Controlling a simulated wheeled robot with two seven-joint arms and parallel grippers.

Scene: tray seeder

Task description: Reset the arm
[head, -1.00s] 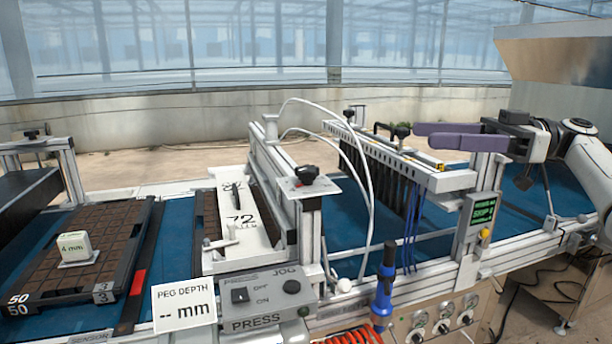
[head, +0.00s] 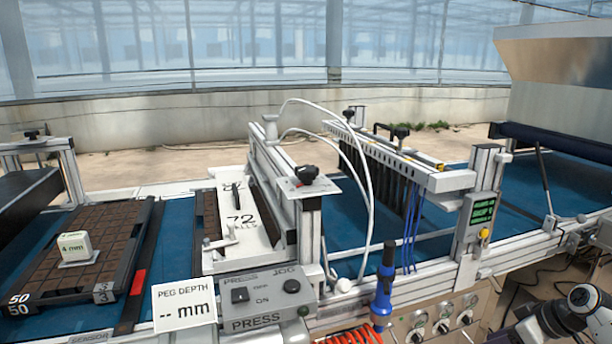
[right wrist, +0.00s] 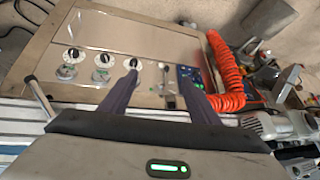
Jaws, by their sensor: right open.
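My right arm shows only at the lower right corner of the head view, low in front of the machine; its fingers are outside that view. In the right wrist view my right gripper (right wrist: 160,88) is open and empty. Its two dark purple fingers stand apart in front of a beige control panel (right wrist: 110,30) with several knobs. I cannot tell that either finger touches the panel. My left gripper is not in view.
The seeder line runs across the head view, with a seed tray (head: 65,250) at left, a press control box (head: 265,298), a seeding bar (head: 400,155) and a small green-text screen (head: 483,210). A blue-handled tool (head: 383,290) stands at the front. A red coiled hose (right wrist: 225,70) hangs beside the panel.

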